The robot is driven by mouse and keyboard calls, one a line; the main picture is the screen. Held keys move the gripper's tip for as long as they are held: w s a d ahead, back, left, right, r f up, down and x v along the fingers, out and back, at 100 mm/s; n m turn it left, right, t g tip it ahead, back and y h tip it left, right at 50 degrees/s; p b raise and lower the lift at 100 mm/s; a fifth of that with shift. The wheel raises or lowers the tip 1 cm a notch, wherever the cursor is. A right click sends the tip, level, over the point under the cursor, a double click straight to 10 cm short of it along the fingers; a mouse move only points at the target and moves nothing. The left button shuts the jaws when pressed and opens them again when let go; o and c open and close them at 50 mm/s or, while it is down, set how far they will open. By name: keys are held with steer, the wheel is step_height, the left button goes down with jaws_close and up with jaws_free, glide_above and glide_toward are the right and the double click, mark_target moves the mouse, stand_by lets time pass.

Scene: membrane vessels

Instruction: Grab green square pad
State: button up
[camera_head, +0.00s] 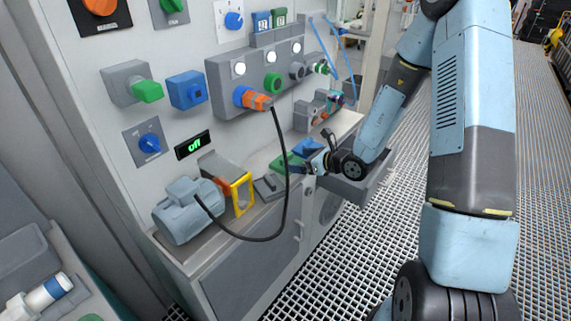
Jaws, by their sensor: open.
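A green pad (283,163) lies on the narrow ledge at the foot of the white panel, partly hidden by a black cable and by my gripper. My gripper (305,168) is at the right edge of the green pad, with its fingers pointing left toward it. It is open. I cannot tell from this view whether the fingers touch the pad or are just above it. A blue pad (308,147) lies just behind my gripper.
A dark grey block (269,187) lies left of the green pad. A yellow frame (242,194) and a grey motor (188,209) stand further left. The black cable (287,190) hangs from an orange plug (253,99). A grey tray (368,187) sits below my wrist.

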mark_target(289, 157)
steer(key=shift+w+r+x, duration=0.1)
steer(key=shift+w+x, duration=0.05)
steer(key=shift+x, duration=1.15)
steer(key=shift+w+r+x, duration=0.15)
steer(key=shift+x, duration=1.2)
steer(key=shift+d, duration=0.2)
steer(key=c, duration=1.2)
steer(key=shift+o, duration=0.2)
steer(key=shift+r, duration=0.1)
